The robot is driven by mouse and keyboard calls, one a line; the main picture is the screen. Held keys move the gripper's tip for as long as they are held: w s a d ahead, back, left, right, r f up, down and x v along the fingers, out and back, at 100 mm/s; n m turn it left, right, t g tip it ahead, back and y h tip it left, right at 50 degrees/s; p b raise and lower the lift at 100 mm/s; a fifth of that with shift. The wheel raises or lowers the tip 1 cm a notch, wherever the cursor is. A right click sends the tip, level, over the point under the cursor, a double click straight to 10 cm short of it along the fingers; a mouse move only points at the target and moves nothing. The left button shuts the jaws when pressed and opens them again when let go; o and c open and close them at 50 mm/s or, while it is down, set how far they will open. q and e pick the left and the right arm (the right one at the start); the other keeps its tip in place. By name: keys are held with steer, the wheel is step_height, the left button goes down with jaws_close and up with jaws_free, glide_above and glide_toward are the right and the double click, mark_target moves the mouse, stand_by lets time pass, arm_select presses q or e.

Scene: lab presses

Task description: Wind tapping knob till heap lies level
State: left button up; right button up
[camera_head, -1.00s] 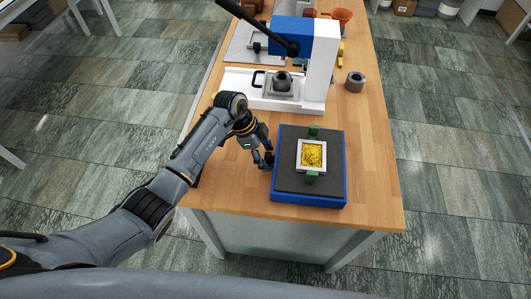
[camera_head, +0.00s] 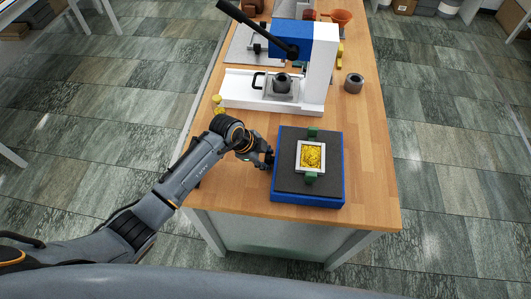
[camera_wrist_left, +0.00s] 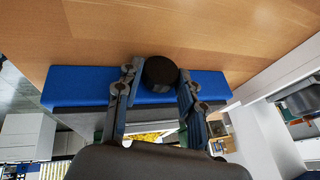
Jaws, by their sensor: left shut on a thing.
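The tapping device is a blue box (camera_head: 308,200) with a dark grey top (camera_head: 288,165), near the front of the bench. A white square frame (camera_head: 299,157) stands on it between two green clamps (camera_head: 311,179). A yellow granular heap (camera_head: 312,157) fills the frame; its surface looks uneven. My left gripper (camera_head: 269,158) is at the box's left side. In the left wrist view, its fingers are shut on a round black knob (camera_wrist_left: 160,71) in front of the blue wall (camera_wrist_left: 215,85). In the head view the gripper hides most of the knob. My right gripper is not in view.
A white press (camera_head: 318,70) with a blue head and black lever stands behind the box. Bare wood (camera_head: 370,170) lies right of the box.

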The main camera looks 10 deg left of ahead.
arm_select(q)
steer(key=shift+t, duration=0.4)
steer(key=o, duration=1.2)
steer(key=shift+c, duration=0.2)
steer(key=v, duration=1.2)
steer(key=shift+s, duration=0.1)
